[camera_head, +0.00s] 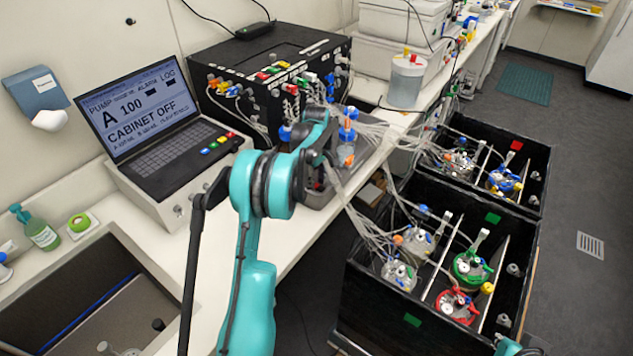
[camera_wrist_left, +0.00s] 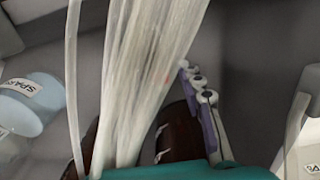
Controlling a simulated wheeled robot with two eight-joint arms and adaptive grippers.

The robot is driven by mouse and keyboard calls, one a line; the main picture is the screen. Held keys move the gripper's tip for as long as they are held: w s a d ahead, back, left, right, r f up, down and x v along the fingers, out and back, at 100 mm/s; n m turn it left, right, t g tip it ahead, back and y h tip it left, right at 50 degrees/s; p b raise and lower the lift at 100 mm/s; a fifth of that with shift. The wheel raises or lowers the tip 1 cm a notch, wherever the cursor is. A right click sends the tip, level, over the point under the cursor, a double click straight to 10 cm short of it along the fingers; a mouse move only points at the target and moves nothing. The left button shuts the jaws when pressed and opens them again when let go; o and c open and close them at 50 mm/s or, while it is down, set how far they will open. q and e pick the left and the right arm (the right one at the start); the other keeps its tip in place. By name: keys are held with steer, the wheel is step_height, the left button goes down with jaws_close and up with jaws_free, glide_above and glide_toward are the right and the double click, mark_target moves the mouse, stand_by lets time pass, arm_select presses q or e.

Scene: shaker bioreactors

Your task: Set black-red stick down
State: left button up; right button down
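I cannot make out the black-red stick for sure. A dark brown-red rounded thing (camera_wrist_left: 178,132) shows partly behind pale tubes in the left wrist view; I cannot tell if it is the stick. My left gripper (camera_head: 322,165) is at the tubing beside the black control box, mostly hidden by its wrist and the tubes. In the left wrist view one purple-grey finger shows right of the tubes; the other is hidden, so its opening is unclear. A long black bar (camera_head: 192,270) with no visible red stands left of my teal left arm.
The black control box (camera_head: 270,85) and laptop (camera_head: 150,120) stand on the white bench. Pale tubes (camera_wrist_left: 140,80) run close across the left gripper. Black shaker crates (camera_head: 440,280) with capped vessels lie to the right. A sink (camera_head: 70,300) is at lower left.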

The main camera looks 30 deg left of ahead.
arm_select(q)
steer(key=shift+r, duration=0.25)
step_height(320, 180, up, 11)
steer(key=p, duration=0.3)
steer(key=s+d+r+m+t, duration=0.1)
steer(key=s+d+r+m, duration=0.25)
steer(key=d+r, duration=0.25)
steer(key=s+d+r+m+t, duration=0.2)
steer(key=s+d+r+m, duration=0.25)
steer(key=s+d, duration=0.4)
steer(key=s+d+f+m+t, duration=0.2)
steer(key=s+d+f+m, duration=0.1)
steer(key=s, duration=0.5)
steer(key=s+d+f+m+t, duration=0.2)
steer(key=s+d+f+m, duration=0.2)
steer(key=s, duration=0.5)
steer(key=shift+d+m, duration=0.8)
steer(key=shift+m, duration=0.3)
